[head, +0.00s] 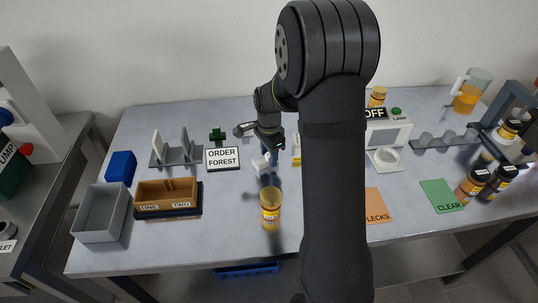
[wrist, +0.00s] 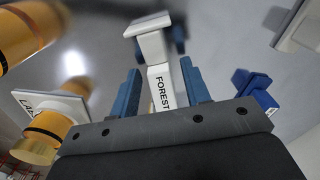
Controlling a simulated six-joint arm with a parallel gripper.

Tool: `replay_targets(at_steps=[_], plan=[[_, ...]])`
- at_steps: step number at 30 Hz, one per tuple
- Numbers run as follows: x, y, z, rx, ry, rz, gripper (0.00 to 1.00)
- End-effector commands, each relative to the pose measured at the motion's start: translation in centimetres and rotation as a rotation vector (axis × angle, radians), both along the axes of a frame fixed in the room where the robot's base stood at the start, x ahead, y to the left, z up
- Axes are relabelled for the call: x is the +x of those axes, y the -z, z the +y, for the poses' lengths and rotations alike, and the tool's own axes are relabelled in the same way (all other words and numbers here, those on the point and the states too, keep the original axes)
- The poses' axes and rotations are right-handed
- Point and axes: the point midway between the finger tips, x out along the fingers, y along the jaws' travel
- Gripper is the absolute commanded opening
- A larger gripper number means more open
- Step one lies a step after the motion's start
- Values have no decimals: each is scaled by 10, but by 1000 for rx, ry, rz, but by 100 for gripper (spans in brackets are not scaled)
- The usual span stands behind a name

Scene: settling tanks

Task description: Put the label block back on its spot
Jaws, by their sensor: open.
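A white block (wrist: 161,88) stands between my two fingers in the wrist view, with FOREST lettered on its side and a wider white top. I take it to be the label block. In the head view a small white block (head: 262,163) shows at my fingertips. My gripper (wrist: 160,90) is open, with a blue finger on each side of the block and gaps showing. In the head view my gripper (head: 267,158) is low over the middle of the table. A white ORDER FOREST plate (head: 222,158) lies just left of it. I cannot make out a marked spot for the block.
An amber jar (head: 270,209) stands in front of my gripper. A grey rack (head: 175,155), green cross (head: 218,136), brown two-part tray (head: 165,192), grey bin (head: 101,213) and blue block (head: 121,167) are left. Orange (head: 375,203) and green (head: 441,195) mats lie right.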

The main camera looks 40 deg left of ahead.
Motion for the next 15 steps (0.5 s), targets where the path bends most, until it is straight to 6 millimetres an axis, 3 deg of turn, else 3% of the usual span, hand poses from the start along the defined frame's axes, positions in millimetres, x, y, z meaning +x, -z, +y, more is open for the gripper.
replay_targets(at_steps=[15], plan=[[0, -100, 1, 3, 0, -2, 43]])
